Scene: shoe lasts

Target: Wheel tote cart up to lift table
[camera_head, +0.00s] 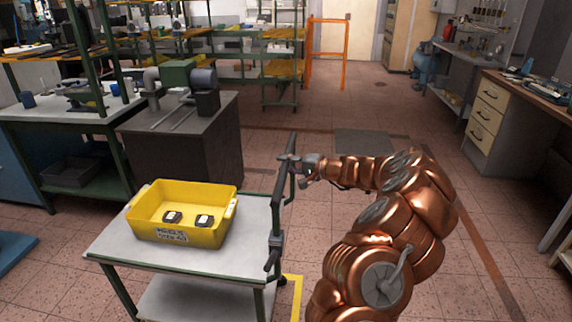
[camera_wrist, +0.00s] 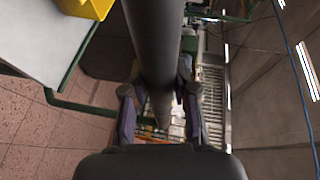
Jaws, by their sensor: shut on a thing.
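The tote cart (camera_head: 140,262) has a grey top on a green frame and stands at the lower centre-left of the head view. A yellow tote (camera_head: 178,236) sits on its top, with two small dark pieces inside and a label on the front. The dark handle bar (camera_head: 281,200) runs along the cart's right side. My gripper (camera_head: 301,164) is shut on this bar near its far end. In the wrist view the bar (camera_wrist: 157,35) passes between the fingers of my gripper (camera_wrist: 160,97). I cannot pick out a lift table with certainty.
A dark machine bench (camera_head: 185,150) stands just behind the cart, with a green workbench (camera_head: 55,108) left of it. A drawer bench (camera_head: 490,115) is at right. Orange rails (camera_head: 328,55) stand at the back. The tiled floor between is open, with a grey floor plate (camera_head: 364,142).

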